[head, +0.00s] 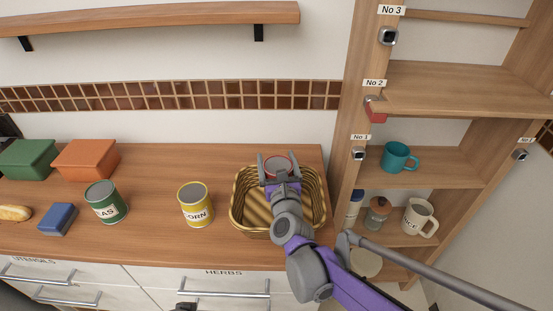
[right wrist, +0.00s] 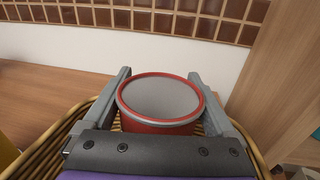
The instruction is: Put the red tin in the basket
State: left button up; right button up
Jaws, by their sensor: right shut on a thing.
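The red tin (right wrist: 160,127) has a grey top with a red rim and sits upright between the fingers of my right gripper (right wrist: 164,92), which is shut on it. In the head view the tin (head: 279,163) shows at the back part of the wicker basket (head: 239,225), with my right gripper (head: 276,168) around it. The basket's rim (right wrist: 96,112) also shows on either side of the gripper in the right wrist view. I cannot tell whether the tin's bottom touches the basket floor.
A yellow corn tin (head: 195,207) stands left of the basket, and a green peas tin (head: 106,204) farther left. A blue block (head: 58,219), green box (head: 27,158) and orange box (head: 86,159) are also on the counter. A wooden shelf unit (head: 345,125) rises close at the right.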

jog(key=shift+f, duration=0.15)
jog(key=o, duration=1.5)
jog(key=shift+o, duration=0.2)
jog(key=shift+r+p, duration=0.3)
jog(key=shift+r, duration=0.2)
jog(key=shift+s+r, duration=0.25)
jog(key=shift+s, duration=0.1)
jog(key=s+d, duration=0.2)
jog(key=s, duration=0.9)
jog(key=shift+s+f+p, duration=0.15)
jog(key=shift+p, duration=0.2)
